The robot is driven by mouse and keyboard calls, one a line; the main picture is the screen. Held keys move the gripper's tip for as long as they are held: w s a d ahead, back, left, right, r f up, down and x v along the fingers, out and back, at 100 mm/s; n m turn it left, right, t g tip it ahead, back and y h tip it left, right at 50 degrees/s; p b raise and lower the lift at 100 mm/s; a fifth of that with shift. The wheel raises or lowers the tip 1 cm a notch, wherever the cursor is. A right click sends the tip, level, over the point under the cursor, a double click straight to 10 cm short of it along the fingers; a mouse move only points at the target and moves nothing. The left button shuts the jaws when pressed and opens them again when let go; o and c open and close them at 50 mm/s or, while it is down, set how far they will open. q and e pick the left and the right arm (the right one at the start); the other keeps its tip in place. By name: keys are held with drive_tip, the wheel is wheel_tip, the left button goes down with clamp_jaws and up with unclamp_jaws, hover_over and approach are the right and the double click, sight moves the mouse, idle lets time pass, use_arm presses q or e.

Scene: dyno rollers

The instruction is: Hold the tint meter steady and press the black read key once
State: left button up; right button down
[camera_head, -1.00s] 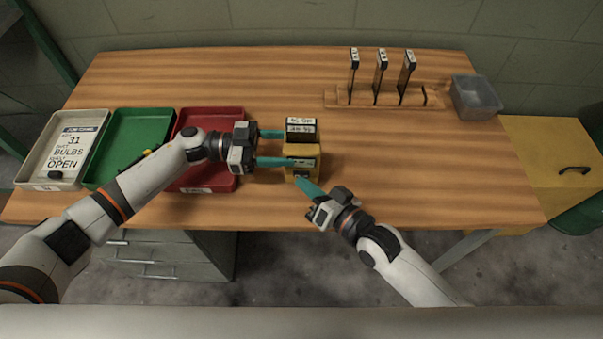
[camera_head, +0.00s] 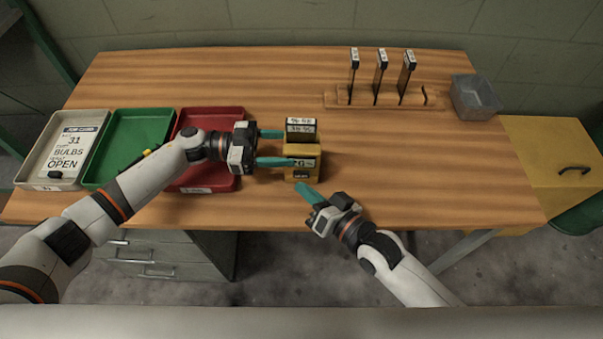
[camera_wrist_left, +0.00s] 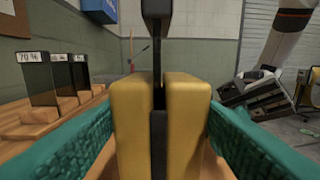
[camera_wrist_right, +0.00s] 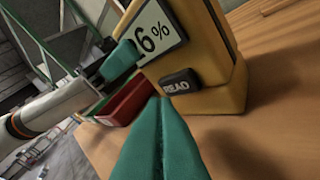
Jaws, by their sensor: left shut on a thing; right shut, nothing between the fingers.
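The yellow tint meter (camera_head: 301,173) stands upright on the table, with a dark labelled sample (camera_head: 300,128) in its top slot. My left gripper (camera_head: 284,148) is shut on the meter's sides; its teal fingers flank the yellow body (camera_wrist_left: 190,130) in the left wrist view. In the right wrist view, the black READ key (camera_wrist_right: 180,81) is on the meter's front, below a display (camera_wrist_right: 160,35) ending in "6%"; a left fingertip partly hides the display. My right gripper (camera_head: 301,186) is shut and empty, its tip just in front of the key, apart from it.
A wooden rack (camera_head: 338,100) with three dark samples stands at the back right, beside a grey bin (camera_head: 475,97). Grey, green (camera_head: 135,125) and red (camera_head: 213,112) trays lie at the left; my left arm passes over them. The table right of the meter is clear.

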drive_tip(key=shift+s+a, duration=0.1)
drive_tip(key=shift+s, duration=2.4)
use_arm(q)
drive_tip(key=o, duration=0.9)
